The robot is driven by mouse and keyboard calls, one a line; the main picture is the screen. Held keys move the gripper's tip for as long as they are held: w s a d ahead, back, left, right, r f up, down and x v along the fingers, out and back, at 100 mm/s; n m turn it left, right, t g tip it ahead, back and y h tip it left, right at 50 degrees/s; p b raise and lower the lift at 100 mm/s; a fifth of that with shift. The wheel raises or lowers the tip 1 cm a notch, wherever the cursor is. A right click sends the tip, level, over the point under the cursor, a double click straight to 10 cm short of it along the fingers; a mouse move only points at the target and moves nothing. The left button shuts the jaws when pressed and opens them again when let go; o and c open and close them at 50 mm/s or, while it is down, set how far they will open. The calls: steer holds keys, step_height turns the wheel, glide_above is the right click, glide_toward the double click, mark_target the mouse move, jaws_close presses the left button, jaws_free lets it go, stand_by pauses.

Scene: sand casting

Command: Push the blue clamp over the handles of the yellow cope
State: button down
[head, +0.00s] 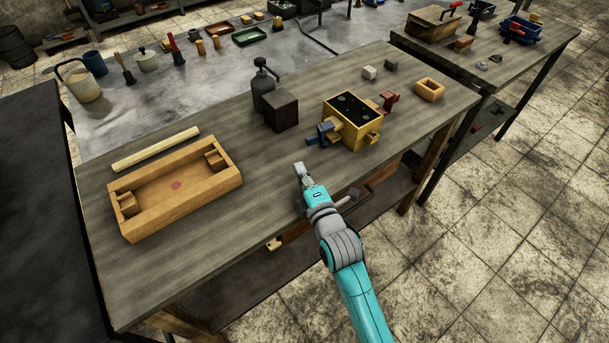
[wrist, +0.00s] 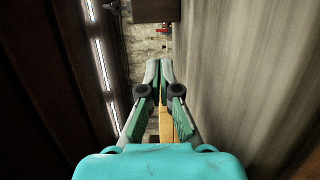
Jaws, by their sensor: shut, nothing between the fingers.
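The yellow cope (head: 367,128) sits on the workbench in the head view, with a dark sand top and a handle block at its front right. The blue clamp (head: 325,133) stands upright against the cope's left side. I cannot tell how far it reaches over the handles there. A red clamp (head: 388,100) is at the cope's far right side. My gripper (head: 299,168) is shut and empty, left of and nearer than the blue clamp, apart from it. In the wrist view my gripper's fingers (wrist: 159,72) meet at the tips; the cope and blue clamp are not clearly visible there.
A wooden frame (head: 223,185) and a pale bar (head: 156,149) lie at the left. A small wooden box (head: 429,90) is at the right.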

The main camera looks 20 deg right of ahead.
mark_target(320, 137)
steer(key=w, duration=0.6)
steer(key=shift+w+a, duration=0.1)
steer(key=shift+a, duration=0.1)
steer(key=shift+w+d, duration=0.1)
steer(key=shift+d, duration=0.95)
steer(key=shift+w+d, duration=0.35)
steer(key=shift+d, duration=0.55)
